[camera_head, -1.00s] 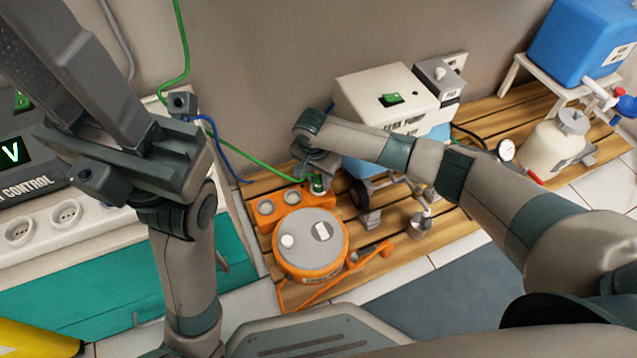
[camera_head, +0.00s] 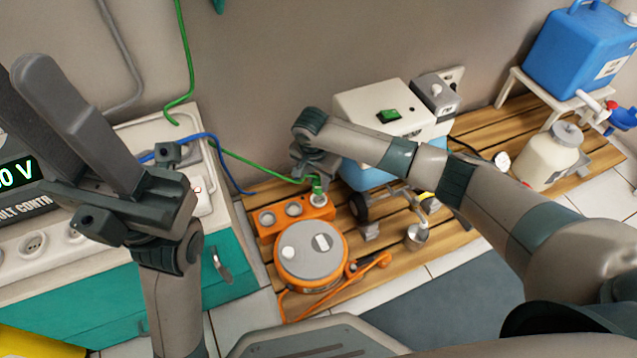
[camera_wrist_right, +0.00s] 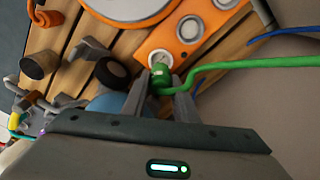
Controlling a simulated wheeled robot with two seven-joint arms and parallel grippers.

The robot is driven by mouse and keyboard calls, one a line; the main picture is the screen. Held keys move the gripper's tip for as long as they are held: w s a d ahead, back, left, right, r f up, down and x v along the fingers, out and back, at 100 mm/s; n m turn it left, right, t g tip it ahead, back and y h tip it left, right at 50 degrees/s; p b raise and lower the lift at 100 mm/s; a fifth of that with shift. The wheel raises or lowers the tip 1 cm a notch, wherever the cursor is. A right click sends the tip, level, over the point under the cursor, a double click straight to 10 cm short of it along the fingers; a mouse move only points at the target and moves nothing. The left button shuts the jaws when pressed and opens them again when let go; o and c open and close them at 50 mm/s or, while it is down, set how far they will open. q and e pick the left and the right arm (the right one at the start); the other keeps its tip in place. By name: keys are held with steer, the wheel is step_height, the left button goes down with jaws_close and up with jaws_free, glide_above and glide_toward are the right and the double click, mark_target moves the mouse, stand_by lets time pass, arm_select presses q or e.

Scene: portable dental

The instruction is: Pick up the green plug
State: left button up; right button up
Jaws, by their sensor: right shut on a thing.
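The green plug (camera_head: 317,187) is at the right end of the orange socket block (camera_head: 268,228), over its rightmost socket. In the right wrist view the plug (camera_wrist_right: 160,76) sits between my right gripper's fingers (camera_wrist_right: 160,92), which are shut on it. Its green cable (camera_wrist_right: 240,64) runs off to the right there. I cannot tell whether the plug is still seated in the socket (camera_wrist_right: 160,58) or just clear of it. In the head view my right gripper (camera_head: 317,176) comes down on the plug from above. My left gripper (camera_head: 110,170) is raised at the left, over the white counter, and its fingertips are not clear.
The orange cable reel (camera_head: 310,262) stands on the wooden slats in front of the socket block. The cream pump box (camera_head: 385,108) is close on the right. A blue cable (camera_head: 225,165) hangs from the white counter (camera_head: 150,125) with teal drawers at the left.

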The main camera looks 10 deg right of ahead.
mark_target(319, 178)
steer(key=shift+r+p, duration=0.9)
steer(key=shift+r, duration=1.35)
